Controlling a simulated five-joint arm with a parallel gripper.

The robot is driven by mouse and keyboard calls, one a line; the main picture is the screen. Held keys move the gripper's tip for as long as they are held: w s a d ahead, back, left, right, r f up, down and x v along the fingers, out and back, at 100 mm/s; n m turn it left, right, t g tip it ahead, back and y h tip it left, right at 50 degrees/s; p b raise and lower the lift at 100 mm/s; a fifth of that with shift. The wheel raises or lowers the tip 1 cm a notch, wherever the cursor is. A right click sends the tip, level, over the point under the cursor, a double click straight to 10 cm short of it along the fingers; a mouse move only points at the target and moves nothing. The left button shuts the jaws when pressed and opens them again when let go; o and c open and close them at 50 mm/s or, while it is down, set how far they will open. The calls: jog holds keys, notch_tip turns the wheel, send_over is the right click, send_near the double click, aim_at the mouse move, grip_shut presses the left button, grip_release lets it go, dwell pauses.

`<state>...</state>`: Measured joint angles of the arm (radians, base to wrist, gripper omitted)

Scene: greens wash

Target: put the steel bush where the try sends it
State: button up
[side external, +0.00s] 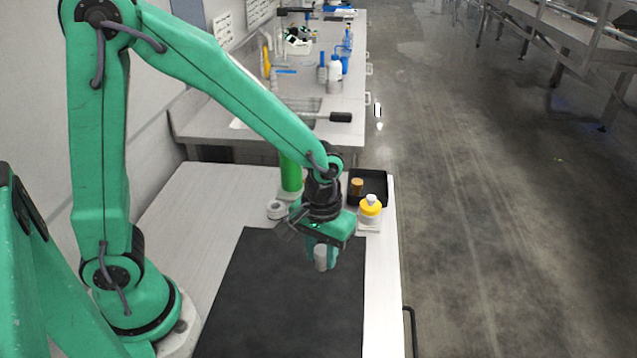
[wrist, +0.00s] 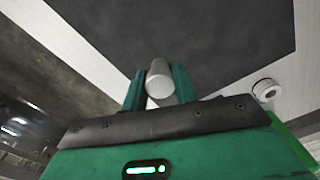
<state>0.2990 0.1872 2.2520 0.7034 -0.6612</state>
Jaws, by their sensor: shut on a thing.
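The steel bush (side external: 320,258) is a short, pale grey cylinder held at my gripper (side external: 326,256), above the far part of the black mat (side external: 285,300). In the wrist view, the bush (wrist: 159,78) sits between the two green fingers of my gripper (wrist: 159,90), which are shut on it, with its round end showing. A pale ring-shaped piece (side external: 276,209) with a dark hole stands beyond the mat to the left; it also shows in the wrist view (wrist: 266,90). A black tray (side external: 379,186) at the far right holds a brown-orange cylinder (side external: 356,186).
A yellow-and-white bottle (side external: 370,208) stands on a pale base in front of the tray. A green cylinder (side external: 290,175) rises behind my wrist. The mat's visible surface is clear. The table's right edge drops to the floor.

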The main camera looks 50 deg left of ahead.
jog(key=shift+w+a+f, duration=0.75)
jog(key=shift+w+a, duration=0.1)
jog(key=shift+f, duration=2)
jog(key=shift+f, duration=0.1)
jog(key=o, duration=1)
jog(key=shift+r, duration=6.15)
